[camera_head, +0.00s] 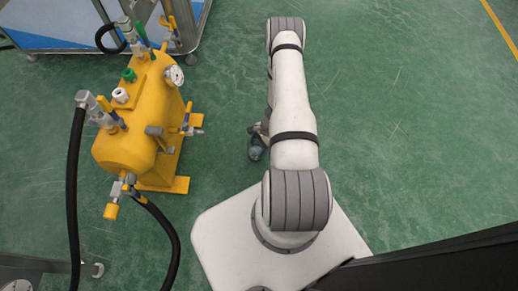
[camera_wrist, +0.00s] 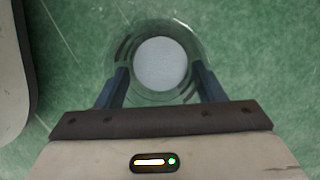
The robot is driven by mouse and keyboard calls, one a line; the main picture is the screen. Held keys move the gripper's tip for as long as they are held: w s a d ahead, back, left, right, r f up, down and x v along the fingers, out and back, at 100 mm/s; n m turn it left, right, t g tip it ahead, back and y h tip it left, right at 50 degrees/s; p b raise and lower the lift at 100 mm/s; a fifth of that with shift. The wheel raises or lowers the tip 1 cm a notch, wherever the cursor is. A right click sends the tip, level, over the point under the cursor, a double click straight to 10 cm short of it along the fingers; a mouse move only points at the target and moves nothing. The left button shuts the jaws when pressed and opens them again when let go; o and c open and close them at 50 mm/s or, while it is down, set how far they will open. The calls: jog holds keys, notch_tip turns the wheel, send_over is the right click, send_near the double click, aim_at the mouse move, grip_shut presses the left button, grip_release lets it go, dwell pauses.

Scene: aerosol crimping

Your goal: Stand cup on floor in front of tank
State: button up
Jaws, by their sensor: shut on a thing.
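A clear cup with a pale round bottom (camera_wrist: 160,64) sits between the two dark fingers of my gripper (camera_wrist: 160,88) in the wrist view. The fingers are shut on its sides, and I look down into its open mouth. In the head view the cup (camera_head: 256,153) shows small beside my arm, just right of the yellow tank (camera_head: 140,115), with a gap between them. My gripper is mostly hidden under my arm there. The green floor is below the cup; I cannot tell whether the cup touches it.
The tank has valves, a gauge (camera_head: 175,76) and black hoses (camera_head: 73,190) on its left and front. A metal-framed cart (camera_head: 75,30) stands at the back left. Green floor (camera_head: 400,120) is clear to the right, with a yellow line (camera_head: 498,25) at the far right.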

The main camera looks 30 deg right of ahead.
jog(key=shift+f, duration=0.7)
jog(key=shift+f, duration=0.15)
jog(key=o, duration=1.1)
jog(key=shift+o, duration=0.2)
